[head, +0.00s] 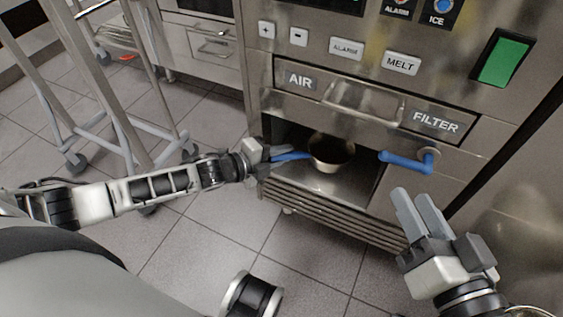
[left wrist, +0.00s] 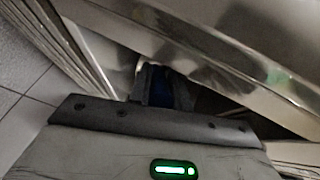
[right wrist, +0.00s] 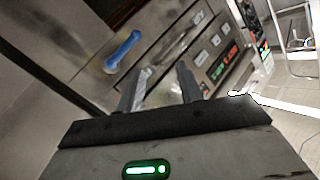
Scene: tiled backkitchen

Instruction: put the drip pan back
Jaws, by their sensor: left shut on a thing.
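The drip pan (head: 331,152) is a round metal pan with a blue handle, in the open recess low in the steel machine. Its bowl is inside the opening, and its handle points left toward my left gripper (head: 272,154). My left gripper is shut on the blue handle at the left side of the opening. In the left wrist view a dark blue part (left wrist: 172,90) shows between the fingers; the bowl is mostly hidden there. I cannot tell whether the pan rests on the recess floor. My right gripper (head: 418,208) is open and empty, in front of the machine to the right.
A blue lever (head: 408,161) sticks out right of the recess, near my right gripper; it also shows in the right wrist view (right wrist: 123,51). The AIR FILTER drawer front (head: 365,100) is above the recess. A wheeled steel rack (head: 110,90) stands at left. Tiled floor is free in front.

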